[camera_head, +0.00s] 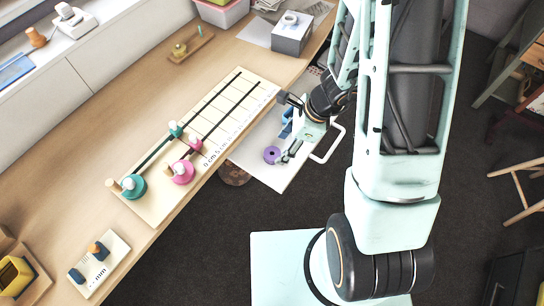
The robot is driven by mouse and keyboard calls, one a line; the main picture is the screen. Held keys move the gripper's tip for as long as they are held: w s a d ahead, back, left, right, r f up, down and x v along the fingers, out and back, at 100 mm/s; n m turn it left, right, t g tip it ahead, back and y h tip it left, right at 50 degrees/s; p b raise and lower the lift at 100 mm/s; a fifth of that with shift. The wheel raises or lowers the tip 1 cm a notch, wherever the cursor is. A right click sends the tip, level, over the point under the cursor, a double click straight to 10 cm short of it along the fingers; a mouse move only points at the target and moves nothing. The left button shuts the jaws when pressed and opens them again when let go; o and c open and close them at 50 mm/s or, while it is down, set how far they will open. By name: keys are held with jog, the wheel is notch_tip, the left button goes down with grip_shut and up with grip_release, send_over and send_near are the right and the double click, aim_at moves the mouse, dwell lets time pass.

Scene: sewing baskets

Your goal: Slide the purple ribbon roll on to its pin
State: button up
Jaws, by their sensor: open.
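The purple ribbon roll (272,155) lies on a pale tray or board (272,177) beside the table's right edge, and its dark centre hole shows. My gripper (287,128) is open, with dark fingers near the tray. One finger appears close to the roll; I cannot tell whether they touch. A cream board (155,206) on the table carries a teal roll (133,188) and a pink roll (183,173), each with a dark strip running up the board. Light wooden pegs stand by these rolls. I cannot tell which pin belongs to the purple roll.
A small white block with blue and wooden pegs (99,260) and a yellow object (14,275) lie at the table's near left. A wooden stand (185,46) and grey box (292,34) stand farther back. Blue items (287,117) show beside my gripper.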

aim_at(275, 154)
jog(key=x, duration=0.2)
jog(key=b+x, duration=0.1)
jog(key=x, duration=0.2)
jog(key=shift+w+a+f+b, duration=0.2)
jog(key=shift+w+f+b, duration=0.1)
jog(key=shift+w+f, duration=0.1)
jog(key=shift+r, duration=0.1)
jog(key=c, duration=1)
jog(key=shift+c, duration=0.2)
